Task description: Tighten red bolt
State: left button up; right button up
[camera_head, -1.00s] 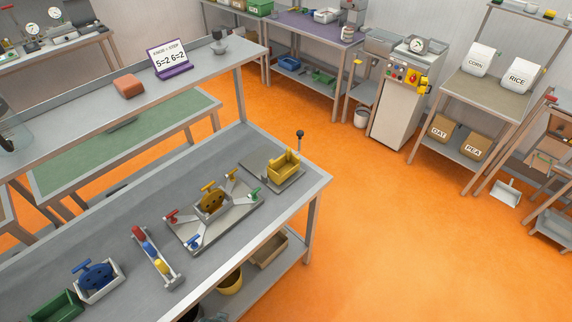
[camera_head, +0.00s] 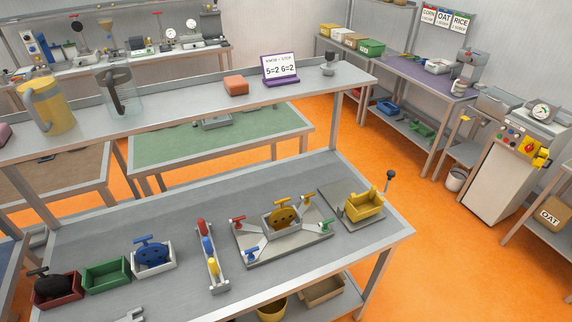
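A grey fixture plate (camera_head: 270,255) lies on the near workbench. A red T-handled bolt (camera_head: 237,222) stands at its back left corner. A blue bolt (camera_head: 250,251), a green bolt (camera_head: 326,227) and a yellow bolt (camera_head: 309,199) stand at the other corners. A yellow wheel with a yellow handle (camera_head: 283,217) sits in a grey holder at the plate's middle. How tight the red bolt is cannot be told. Neither of my grippers can be made out. A small light grey forked piece (camera_head: 131,314) shows at the bottom edge, too cut off to identify.
Left of the plate stands a rack (camera_head: 213,282) with red, blue and yellow cylindrical pieces. Further left are white (camera_head: 169,268), green (camera_head: 107,276) and dark red (camera_head: 58,303) bins. Bare benchtop (camera_head: 150,215) lies behind.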

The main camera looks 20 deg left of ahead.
aim_at(238, 225)
jog(key=u, duration=1.25)
